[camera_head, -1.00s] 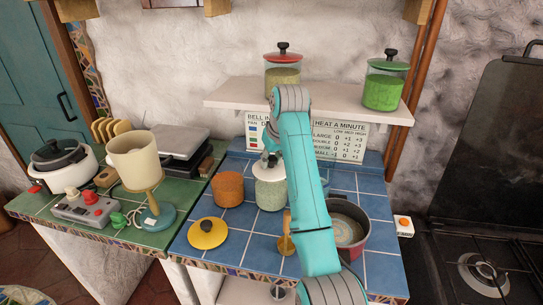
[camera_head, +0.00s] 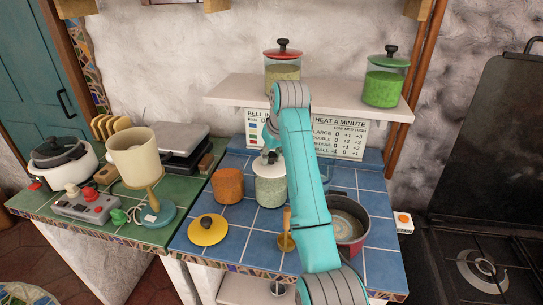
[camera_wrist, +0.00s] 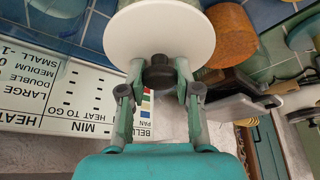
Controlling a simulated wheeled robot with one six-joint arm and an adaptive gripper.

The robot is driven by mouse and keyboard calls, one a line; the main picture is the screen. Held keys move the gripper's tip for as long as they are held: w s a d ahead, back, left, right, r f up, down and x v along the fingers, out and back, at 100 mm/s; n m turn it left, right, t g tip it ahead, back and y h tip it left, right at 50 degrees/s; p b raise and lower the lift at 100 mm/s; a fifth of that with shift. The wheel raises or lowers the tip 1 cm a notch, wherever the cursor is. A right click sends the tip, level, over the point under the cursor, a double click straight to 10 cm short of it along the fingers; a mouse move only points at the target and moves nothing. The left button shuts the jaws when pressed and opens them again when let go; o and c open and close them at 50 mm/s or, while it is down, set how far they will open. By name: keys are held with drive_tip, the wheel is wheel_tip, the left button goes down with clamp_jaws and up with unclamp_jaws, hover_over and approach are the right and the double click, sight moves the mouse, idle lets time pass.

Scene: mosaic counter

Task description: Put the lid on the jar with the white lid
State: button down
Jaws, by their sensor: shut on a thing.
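The clear jar (camera_head: 270,192) with pale speckled contents stands on the blue tiled counter, partly behind my arm. My gripper (camera_wrist: 159,72) is shut on the black knob of the white lid (camera_wrist: 160,30), which looks like a flat round disc in the wrist view. In the head view the lid and gripper are at the jar's top, partly hidden by my arm. I cannot tell whether the lid rests on the rim or is just above it.
An orange-brown canister (camera_head: 228,186) stands close left of the jar. A yellow lid (camera_head: 207,230) lies in front. A dark red pot (camera_head: 349,222) is to the right. A shelf (camera_head: 235,90) with two lidded jars and a printed sign (camera_head: 339,137) are behind.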

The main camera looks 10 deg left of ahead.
drive_tip(key=shift+f, duration=0.5)
idle(0.7)
drive_tip(key=c, duration=0.7)
unclamp_jaws()
drive_tip(key=o, duration=0.5)
drive_tip(key=shift+c, duration=0.2)
drive_tip(key=shift+r, duration=3.5)
